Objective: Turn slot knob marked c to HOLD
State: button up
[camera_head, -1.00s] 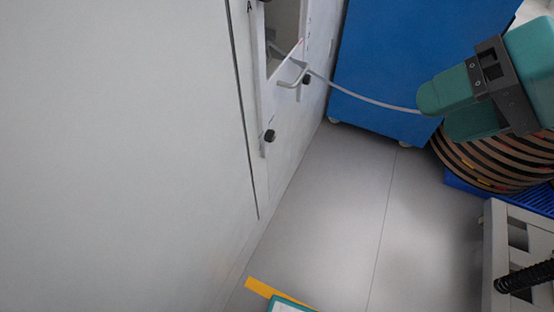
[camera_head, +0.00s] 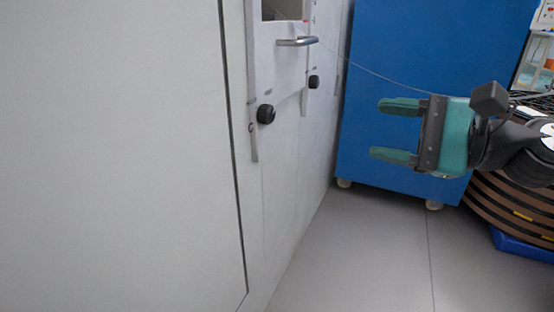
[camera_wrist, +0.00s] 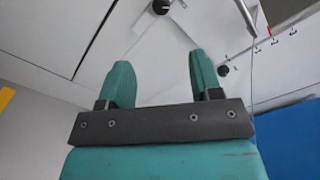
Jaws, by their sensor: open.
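Two black knobs sit on the pale wall panel. The nearer knob (camera_head: 265,114) is at the lower left of the slot frame, and the farther knob (camera_head: 314,82) is to its right. In the wrist view one knob (camera_wrist: 161,6) is at the top edge and another knob (camera_wrist: 223,70) is just right of the fingers. Their letters are too small to read, so I cannot tell which is c. My gripper (camera_head: 385,130) is open and empty, its teal fingers pointing left toward the panel, well apart from both knobs.
A silver handle (camera_head: 297,41) sticks out above the knobs, with a thin pale strand running right from it. A blue cabinet (camera_head: 400,60) on casters stands behind my gripper. Striped round stacks (camera_head: 500,212) are at the right. The grey floor (camera_head: 350,260) is clear.

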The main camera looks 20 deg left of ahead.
jog(key=f, duration=0.1)
jog(key=p, duration=0.7)
send_near(272, 115)
jog(key=shift+m, duration=0.3)
jog(key=a, duration=0.8)
jog(key=shift+w+f, duration=0.25)
jog(key=shift+a+r, duration=0.1)
jog(key=shift+a, duration=0.4)
jog(key=c, duration=0.9)
